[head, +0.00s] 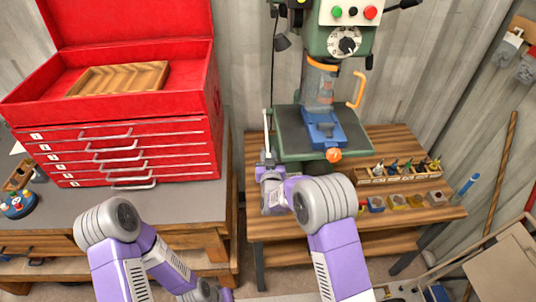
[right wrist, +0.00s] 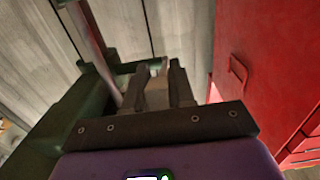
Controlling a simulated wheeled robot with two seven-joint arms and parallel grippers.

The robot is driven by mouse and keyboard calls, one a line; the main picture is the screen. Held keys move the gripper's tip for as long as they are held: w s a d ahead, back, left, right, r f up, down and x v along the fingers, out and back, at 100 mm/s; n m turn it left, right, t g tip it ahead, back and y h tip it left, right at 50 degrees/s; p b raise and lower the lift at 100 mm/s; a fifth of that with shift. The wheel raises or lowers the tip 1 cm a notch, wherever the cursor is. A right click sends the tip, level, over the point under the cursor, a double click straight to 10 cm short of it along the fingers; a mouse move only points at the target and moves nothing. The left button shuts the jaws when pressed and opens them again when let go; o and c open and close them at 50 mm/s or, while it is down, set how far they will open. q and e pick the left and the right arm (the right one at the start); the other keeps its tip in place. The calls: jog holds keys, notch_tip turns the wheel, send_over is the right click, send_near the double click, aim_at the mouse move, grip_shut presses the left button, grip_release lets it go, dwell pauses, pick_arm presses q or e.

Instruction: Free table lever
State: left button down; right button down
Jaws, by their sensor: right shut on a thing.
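The drill press table (head: 315,128) is a dark square plate with a green edge, on the wooden bench. A thin, pale upright lever (head: 266,125) stands at its left side. My right gripper (head: 266,160) is at the lower part of this lever. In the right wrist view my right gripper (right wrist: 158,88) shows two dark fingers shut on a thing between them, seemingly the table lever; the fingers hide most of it. The green press body (right wrist: 75,110) is at left there. My left arm shows at lower left in the head view; its gripper is not visible.
A red tool chest (head: 120,150) stands on the left bench and fills the right of the right wrist view (right wrist: 265,60), close beside the gripper. A blue vise (head: 323,130) sits on the press table. A rack of small tools (head: 395,173) and small bins (head: 395,203) stand at right.

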aim_at(267, 140)
jog(key=r+p, duration=0.1)
jog(key=r+g+p, duration=0.1)
jog(key=r+p, duration=0.1)
jog(key=shift+s+r+g, duration=0.15)
jog(key=shift+s+g, duration=0.15)
jog(key=shift+g, duration=0.1)
jog(key=shift+s+r+g+p, duration=0.1)
jog(key=shift+r+g+p, duration=0.3)
jog(key=shift+p, duration=0.4)
jog(key=shift+f, duration=0.1)
jog(key=c, duration=1)
grip_release()
jog(key=shift+c, duration=0.2)
jog(key=shift+s, duration=0.1)
jog(key=v, duration=0.7)
jog(key=shift+s+b, duration=0.2)
jog(key=shift+b, duration=0.2)
